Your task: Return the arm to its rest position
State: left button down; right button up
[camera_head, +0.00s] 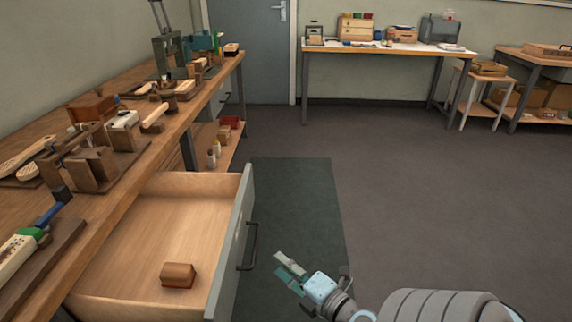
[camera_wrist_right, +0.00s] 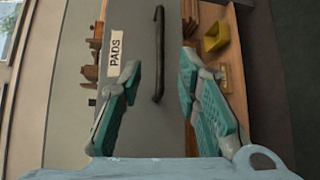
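My right gripper (camera_head: 288,270) is in the lower middle of the head view, to the right of the open drawer (camera_head: 150,237) and apart from its dark handle (camera_head: 250,246). In the right wrist view its two teal-padded fingers (camera_wrist_right: 158,95) are spread with nothing between them. The drawer's grey front, with a label reading PADS (camera_wrist_right: 114,57) and the handle (camera_wrist_right: 158,55), shows beyond the fingers. A small brown block (camera_head: 177,275) lies inside the drawer. My left gripper is not in the head view.
The wooden workbench (camera_head: 95,217) along the left holds brushes, wooden blocks and fixtures. A green mat (camera_head: 300,200) lies on the floor beside the drawer. A second bench (camera_head: 385,48) stands at the back wall, near a grey door (camera_head: 250,50). The floor at right is clear.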

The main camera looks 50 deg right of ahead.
dwell(0.4)
